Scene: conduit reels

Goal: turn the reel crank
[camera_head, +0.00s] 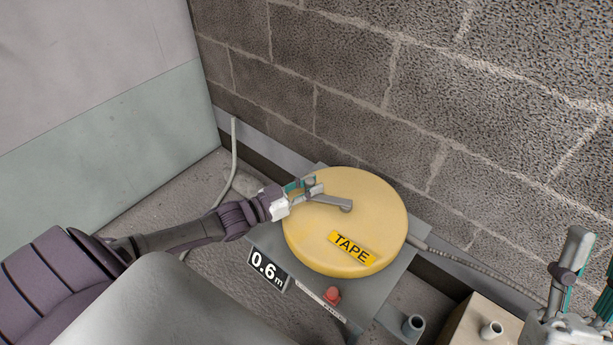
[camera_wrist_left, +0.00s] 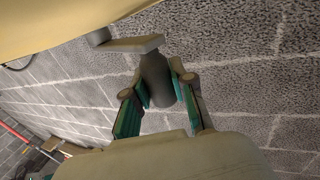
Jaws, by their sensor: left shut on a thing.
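The yellow round reel (camera_head: 320,240) lies flat with a black-on-yellow TAPE label (camera_head: 352,247) on its top. Its grey crank arm (camera_head: 338,203) runs from near the middle of the top toward the upper left rim. My left gripper (camera_head: 306,187) is shut on the crank's handle at the arm's outer end. In the left wrist view, the dark grey handle (camera_wrist_left: 157,80) stands between the two teal-padded fingers, below the crank arm (camera_wrist_left: 130,45) and the reel's edge (camera_wrist_left: 65,22). My right gripper (camera_head: 592,262) is open and empty at the right edge, partly cut off.
The reel sits on a grey stand with a 0.6 m sign (camera_head: 267,270) and a red button (camera_head: 332,295) at its front. A block wall (camera_head: 350,90) rises close behind. A grey conduit (camera_head: 470,263) leaves the reel's right side. A beige box (camera_head: 468,325) stands front right.

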